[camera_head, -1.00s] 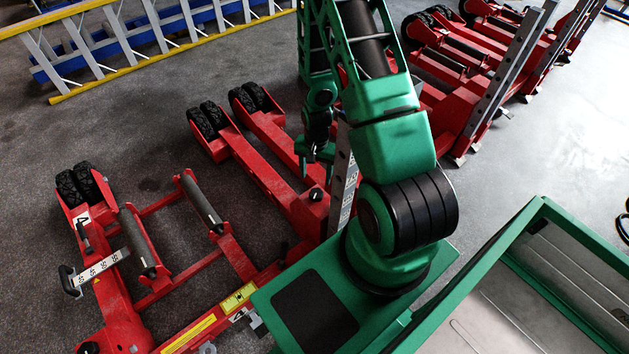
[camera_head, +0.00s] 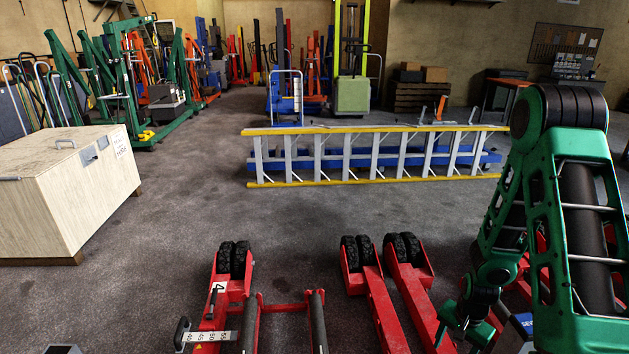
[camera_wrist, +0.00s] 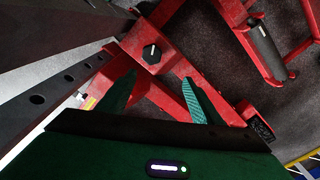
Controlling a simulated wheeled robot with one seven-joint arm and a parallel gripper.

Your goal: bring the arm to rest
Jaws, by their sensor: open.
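My green arm stands folded at the right of the head view, with its upper link raised and the forearm hanging down. My gripper (camera_head: 462,328) points down beside the red jack legs, and its two green fingers (camera_wrist: 158,92) are spread with nothing between them in the wrist view. In the wrist view, red jack beams (camera_wrist: 168,62) with a black knob pass behind the fingers. I cannot tell whether the fingers touch them.
Another red jack part (camera_head: 226,290) with rollers lies at the lower left. A pale wooden box (camera_head: 75,185) stands at the left. The dark floor between is clear. A grey perforated post (camera_wrist: 62,88) is close to the gripper.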

